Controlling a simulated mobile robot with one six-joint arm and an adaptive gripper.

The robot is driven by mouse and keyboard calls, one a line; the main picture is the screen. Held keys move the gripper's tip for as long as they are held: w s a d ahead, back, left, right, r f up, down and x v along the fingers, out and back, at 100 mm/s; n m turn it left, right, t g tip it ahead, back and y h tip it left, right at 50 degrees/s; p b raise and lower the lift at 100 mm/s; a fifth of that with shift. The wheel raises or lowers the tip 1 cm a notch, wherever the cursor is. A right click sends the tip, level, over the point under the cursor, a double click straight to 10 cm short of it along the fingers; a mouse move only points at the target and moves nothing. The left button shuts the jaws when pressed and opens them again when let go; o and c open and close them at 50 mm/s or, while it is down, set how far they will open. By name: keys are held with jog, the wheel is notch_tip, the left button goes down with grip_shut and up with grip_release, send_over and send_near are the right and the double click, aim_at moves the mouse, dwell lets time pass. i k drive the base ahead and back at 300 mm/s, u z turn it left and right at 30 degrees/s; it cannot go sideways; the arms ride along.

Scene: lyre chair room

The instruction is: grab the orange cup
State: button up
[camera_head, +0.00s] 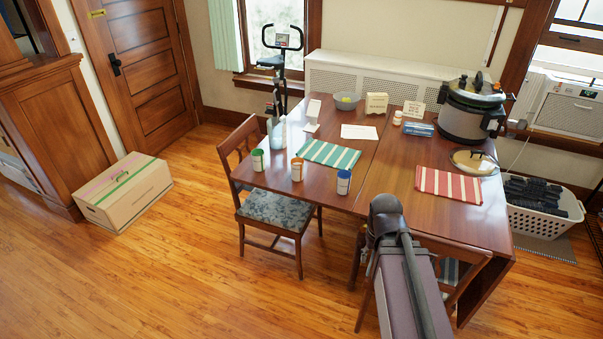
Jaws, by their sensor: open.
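The orange cup (297,170) stands upright on the dining table (330,192), near its left front edge. It is between a green cup (257,161) to its left and a blue cup (343,183) to its right, apart from both. My arm shows at the lower middle, in front of the table and to the right of the cups. My gripper cannot be made out; no fingers show in this view. Nothing is seen touching the orange cup.
A green striped mat (329,154) lies just behind the cups, a red striped mat (447,184) to the right. A large pot (467,108) stands at the back right. Chairs (270,208) stand at the table's left and front. Open floor lies left, beyond it a box (123,192).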

aim_at(297, 170)
jog(key=u, duration=0.05)
jog(key=i, duration=1)
jog(key=z, duration=0.05)
